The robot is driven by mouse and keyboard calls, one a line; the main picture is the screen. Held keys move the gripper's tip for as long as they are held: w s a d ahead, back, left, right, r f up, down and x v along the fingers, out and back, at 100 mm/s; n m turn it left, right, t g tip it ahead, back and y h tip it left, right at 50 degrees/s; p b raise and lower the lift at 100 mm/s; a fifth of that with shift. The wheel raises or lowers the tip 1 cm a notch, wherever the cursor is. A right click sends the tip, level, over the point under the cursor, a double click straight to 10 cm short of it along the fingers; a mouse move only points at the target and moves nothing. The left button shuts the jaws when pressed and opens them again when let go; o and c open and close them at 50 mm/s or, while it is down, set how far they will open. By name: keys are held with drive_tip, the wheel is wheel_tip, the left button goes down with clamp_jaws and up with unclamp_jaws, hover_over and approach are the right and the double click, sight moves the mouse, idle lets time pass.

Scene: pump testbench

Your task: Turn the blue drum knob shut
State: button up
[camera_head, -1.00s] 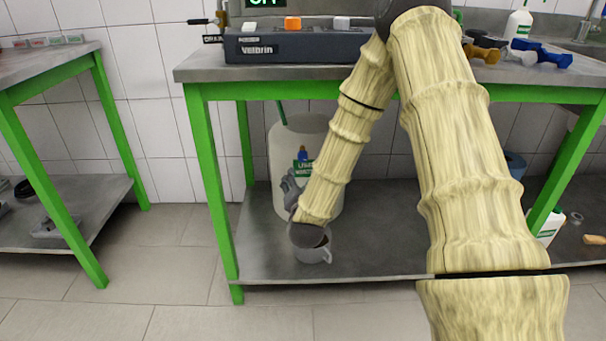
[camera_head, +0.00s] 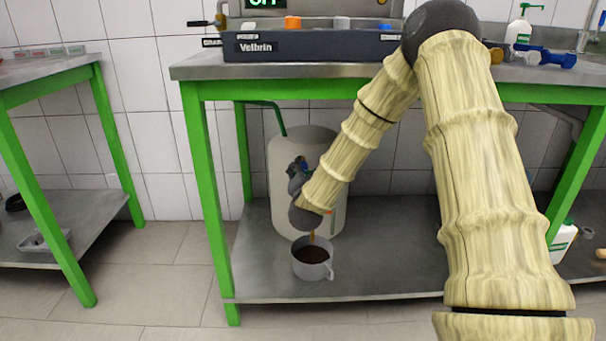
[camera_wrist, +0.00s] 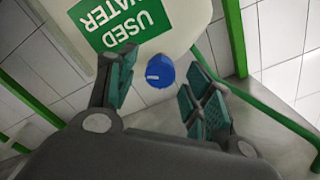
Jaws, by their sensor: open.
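The white drum (camera_head: 283,150) stands on the lower shelf of the green-framed bench. In the wrist view its blue knob (camera_wrist: 160,71) has a white mark and shows between the fingers, beside the green "USED WATER" label (camera_wrist: 112,22). My gripper (camera_wrist: 163,64) is open, with its fingers apart on either side of the knob and no clear contact. In the head view my gripper (camera_head: 299,170) is in front of the drum and hides the knob. A brown stream (camera_head: 312,238) falls into a grey mug (camera_head: 327,269) holding dark brown liquid.
The bench top (camera_head: 215,70) is above my gripper and carries a dark "Velbrin" unit (camera_head: 310,47). A green bench leg (camera_head: 205,165) stands left of the drum. The shelf (camera_head: 390,255) is clear to the mug's right. A green hose (camera_wrist: 270,112) shows in the wrist view.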

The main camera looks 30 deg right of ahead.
drive_tip(key=shift+b+x, duration=0.35)
drive_tip(key=shift+x, duration=0.9)
drive_tip(key=c, duration=1.1)
drive_tip(key=shift+o, duration=0.2)
